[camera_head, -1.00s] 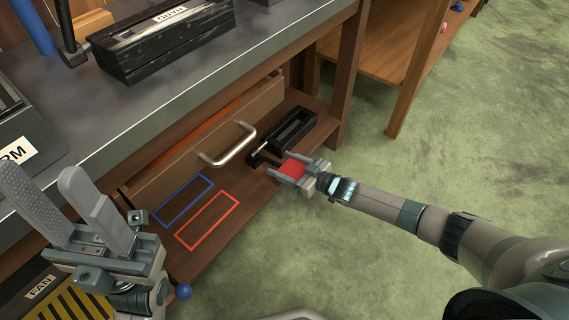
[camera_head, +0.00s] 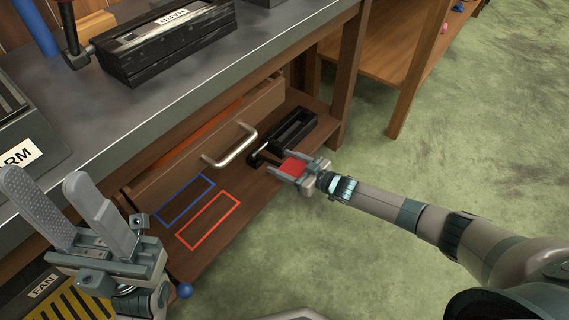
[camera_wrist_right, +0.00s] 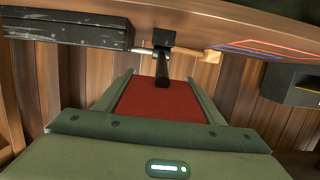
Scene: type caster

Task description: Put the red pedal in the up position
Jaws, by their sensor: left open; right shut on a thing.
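The red pedal (camera_head: 293,168) sits at the front edge of the lower wooden shelf, joined to a black pedal unit (camera_head: 290,130) behind it. My right gripper (camera_head: 286,167) is shut on the red pedal, with one finger along each side. In the right wrist view the red pedal (camera_wrist_right: 160,103) fills the space between the fingers, and a black arm (camera_wrist_right: 162,65) runs from it to the unit. Whether the pedal is up or down I cannot tell. My left gripper (camera_head: 78,212) is open and empty at the lower left, its fingers pointing up.
Blue (camera_head: 186,199) and red (camera_head: 208,221) outlines mark the lower shelf left of the pedal. A drawer with a metal handle (camera_head: 231,147) is above them. The grey worktop (camera_head: 215,75) overhangs the shelf. Green floor (camera_head: 450,150) is open to the right.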

